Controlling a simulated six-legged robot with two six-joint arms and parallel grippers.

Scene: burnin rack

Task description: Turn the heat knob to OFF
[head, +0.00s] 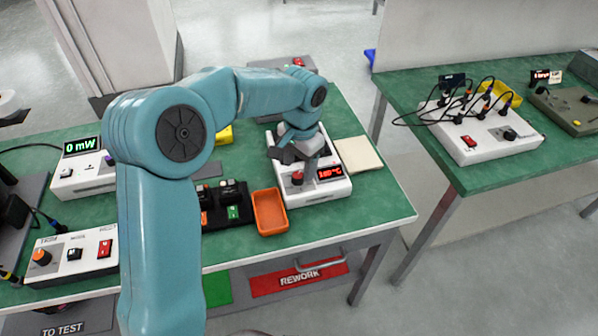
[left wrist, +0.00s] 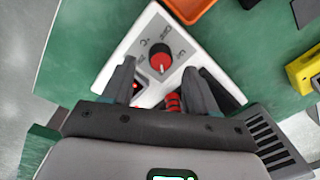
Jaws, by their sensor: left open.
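The heat knob (head: 297,177) is a red dial on the front of a white heater box (head: 320,192) with a red lit display (head: 329,173), which seems to read about 180 °C. In the left wrist view the knob (left wrist: 160,58) has a pale pointer mark toward the gripper side; the printed labels around it are too small to read surely. My left gripper (head: 292,152) is above the box, just behind the knob. In the left wrist view its two fingers (left wrist: 160,76) are spread, with the knob ahead of the gap, apparently untouched. My right gripper is not in view.
An orange tray (head: 270,211) stands just left of the box, beside a black fixture (head: 232,206). A beige pad (head: 358,154) lies to its right. A white panel (head: 72,257) with knob and switches is at left. A second green bench (head: 480,180) stands at right.

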